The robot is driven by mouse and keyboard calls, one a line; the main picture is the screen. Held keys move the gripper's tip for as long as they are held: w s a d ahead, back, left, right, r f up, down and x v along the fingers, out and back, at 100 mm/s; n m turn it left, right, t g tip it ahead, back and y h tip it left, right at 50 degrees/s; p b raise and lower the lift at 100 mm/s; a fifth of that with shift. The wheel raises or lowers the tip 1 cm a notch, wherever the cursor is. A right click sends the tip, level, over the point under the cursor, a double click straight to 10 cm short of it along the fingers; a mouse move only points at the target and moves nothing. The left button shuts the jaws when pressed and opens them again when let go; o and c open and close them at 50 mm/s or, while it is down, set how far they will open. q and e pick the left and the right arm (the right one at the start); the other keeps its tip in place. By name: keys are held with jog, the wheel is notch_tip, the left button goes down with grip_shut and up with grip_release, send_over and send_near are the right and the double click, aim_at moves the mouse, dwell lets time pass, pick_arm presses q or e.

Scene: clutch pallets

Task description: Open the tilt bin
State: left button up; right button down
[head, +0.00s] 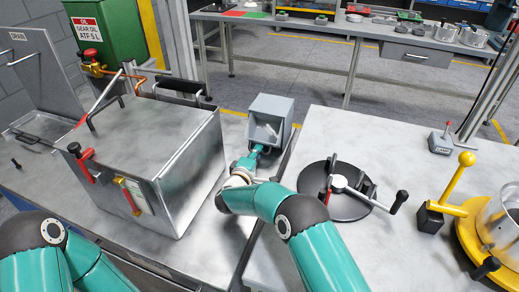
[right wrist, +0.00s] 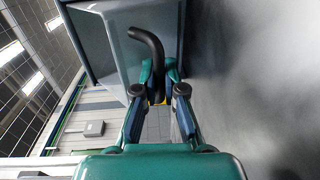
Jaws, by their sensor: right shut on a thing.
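The grey tilt bin (head: 271,107) stands at the back edge, between the metal tank and the right table. A dark opening shows in its front with a pale part inside; I cannot tell how far the bin is tilted. In the right wrist view the bin (right wrist: 108,38) fills the upper middle, with a curved black handle (right wrist: 147,42) in front of it. My right gripper (head: 259,148) reaches the lower front of the bin. Its fingers (right wrist: 158,82) are shut around the handle's lower end, which they partly hide. My left gripper is out of view.
A large metal tank (head: 150,125) with red-handled valves stands left of my right arm. To the right are a black round fixture (head: 345,185) with a crank and a yellow lever (head: 458,180) beside a pot. Bare tabletop lies around the fixture.

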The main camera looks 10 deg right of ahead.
jog(key=shift+f, duration=0.15)
jog(key=c, duration=1.2)
grip_release()
jog(key=shift+c, duration=0.2)
jog(key=shift+s+a, duration=0.1)
jog(key=v, duration=1.1)
jog(key=shift+s+a, duration=0.2)
jog(key=shift+s, duration=0.15)
jog(key=x, duration=1.1)
jog(key=shift+w+d, duration=0.15)
jog(key=shift+w, duration=0.15)
jog(key=shift+r, duration=0.2)
